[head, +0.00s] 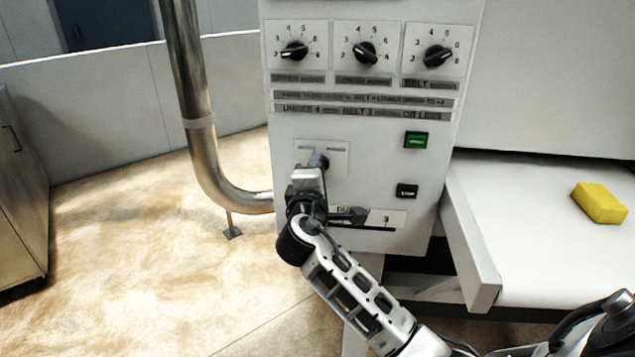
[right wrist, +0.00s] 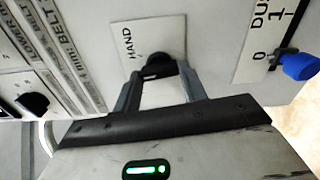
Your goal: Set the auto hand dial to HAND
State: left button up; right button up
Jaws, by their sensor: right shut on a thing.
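The auto hand dial (right wrist: 160,68) is a black knob on a white plate (right wrist: 143,38) with the word HAND printed beside it in the right wrist view. In the head view the plate (head: 339,152) sits on the lower left of the control panel, and my gripper hides most of the dial. My right gripper (right wrist: 158,80) faces the panel, its two grey fingers on either side of the knob, shut on it. The right gripper also shows in the head view (head: 317,164). Which way the dial points cannot be told. My left gripper is not in view.
Three black dials (head: 364,52) run along the panel top. A green button (head: 416,140) and a black STOP button (head: 407,190) sit to the right. A yellow sponge (head: 599,202) rests on the white belt (head: 540,235).

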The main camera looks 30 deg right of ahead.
pick_arm(q)
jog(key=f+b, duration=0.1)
jog(key=b, duration=0.1)
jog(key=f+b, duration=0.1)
jog(key=b, duration=0.2)
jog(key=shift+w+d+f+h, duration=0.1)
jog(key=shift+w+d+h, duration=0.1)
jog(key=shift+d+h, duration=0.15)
pick_arm(e)
jog(key=m, duration=0.7)
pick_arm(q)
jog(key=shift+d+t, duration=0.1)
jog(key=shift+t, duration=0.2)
pick_arm(e)
jog(key=shift+m, duration=0.3)
jog(key=o, duration=1)
